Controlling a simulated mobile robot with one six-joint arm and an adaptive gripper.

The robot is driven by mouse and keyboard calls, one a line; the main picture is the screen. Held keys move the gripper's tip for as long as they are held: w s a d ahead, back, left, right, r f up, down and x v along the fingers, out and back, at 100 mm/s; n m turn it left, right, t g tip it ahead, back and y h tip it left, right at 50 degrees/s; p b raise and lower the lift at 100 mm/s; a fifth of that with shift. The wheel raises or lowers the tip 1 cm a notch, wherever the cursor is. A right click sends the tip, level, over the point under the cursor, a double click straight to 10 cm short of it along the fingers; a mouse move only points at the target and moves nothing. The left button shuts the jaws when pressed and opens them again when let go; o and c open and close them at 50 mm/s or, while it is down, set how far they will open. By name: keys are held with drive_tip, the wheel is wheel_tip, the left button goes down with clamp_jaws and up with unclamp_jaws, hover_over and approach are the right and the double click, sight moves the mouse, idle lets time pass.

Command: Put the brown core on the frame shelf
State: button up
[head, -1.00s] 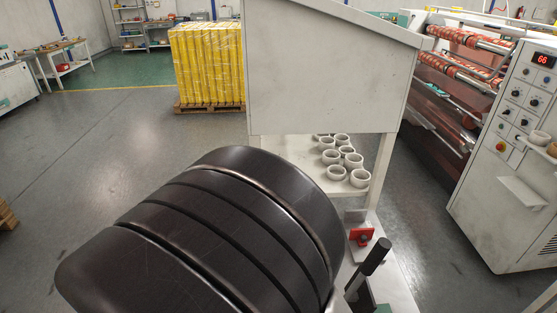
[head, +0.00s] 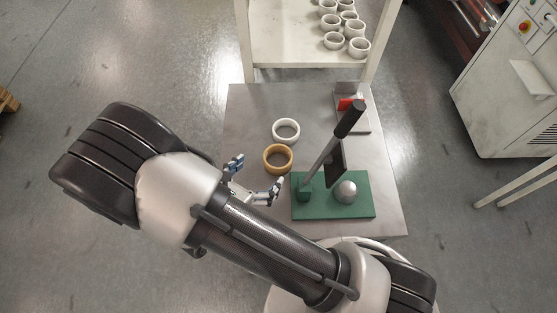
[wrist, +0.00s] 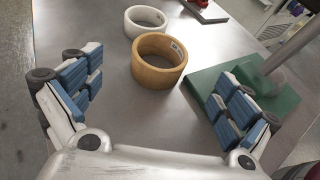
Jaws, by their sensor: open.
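The brown core (head: 278,158) is a tan ring lying flat on the grey metal table. In the wrist view the brown core (wrist: 158,62) sits ahead of my gripper, between the lines of its two fingers and apart from both. My gripper (head: 257,180) is open and empty at the near side of the core; its blue-padded fingers (wrist: 150,100) are spread wide. The frame shelf (head: 285,38) is the white shelf beyond the table, bearing several white cores (head: 333,40).
A white core (head: 286,131) lies just behind the brown one. A green base (head: 333,195) with a black-handled lever (head: 348,118) and a metal ball stands close on the right. A red part (head: 346,103) is at the table's back right. The table's left side is clear.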

sight(285, 151)
drive_tip(key=x, duration=0.3)
drive_tip(key=shift+w+d+f, duration=0.1)
drive_tip(key=shift+d, duration=0.05)
drive_tip(key=shift+f+b+x, duration=0.15)
drive_tip(key=shift+b+x, duration=0.4)
drive_tip(key=shift+x, duration=0.75)
drive_tip(key=shift+f+b+x, duration=0.15)
drive_tip(key=shift+b+x, duration=0.4)
drive_tip(key=shift+x, duration=0.8)
drive_tip(key=shift+c, duration=0.2)
drive_tip(key=c, duration=1.2)
